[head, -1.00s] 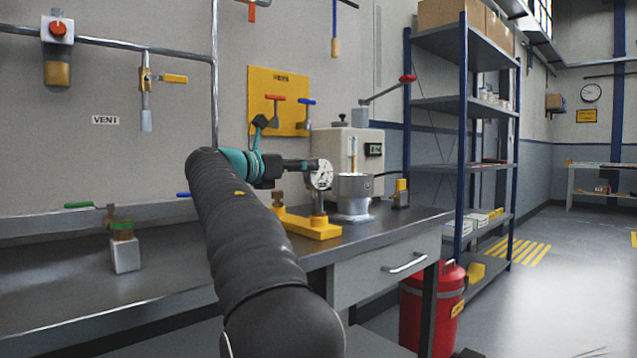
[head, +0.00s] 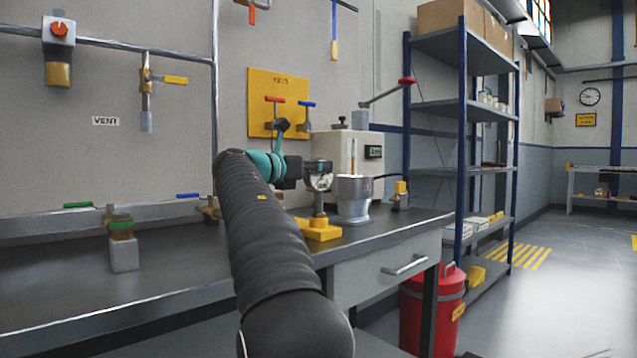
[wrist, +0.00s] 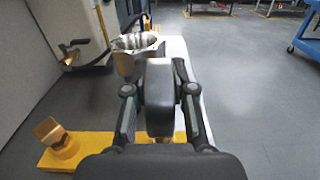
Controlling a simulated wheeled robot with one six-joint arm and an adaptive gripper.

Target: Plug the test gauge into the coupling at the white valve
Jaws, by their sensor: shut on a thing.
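My gripper (head: 302,172) is shut on the test gauge (head: 319,181), a round dial with a pale face, above the yellow stand (head: 322,233) on the bench. A grey post rises from the stand right under the gauge; I cannot tell whether they touch. In the wrist view my gripper's fingers (wrist: 160,115) close on the dark body of the gauge (wrist: 159,85). The yellow stand (wrist: 58,160) shows below it, with a brass fitting (wrist: 50,132). I cannot pick out a white-handled valve; the visible handles are red, blue, yellow and green.
A metal pot (head: 354,196) stands close right of the gauge, before a pale machine (head: 335,150) with a red-knobbed lever (head: 388,92). A green-banded fitting on a block (head: 123,246) stands on the left bench.

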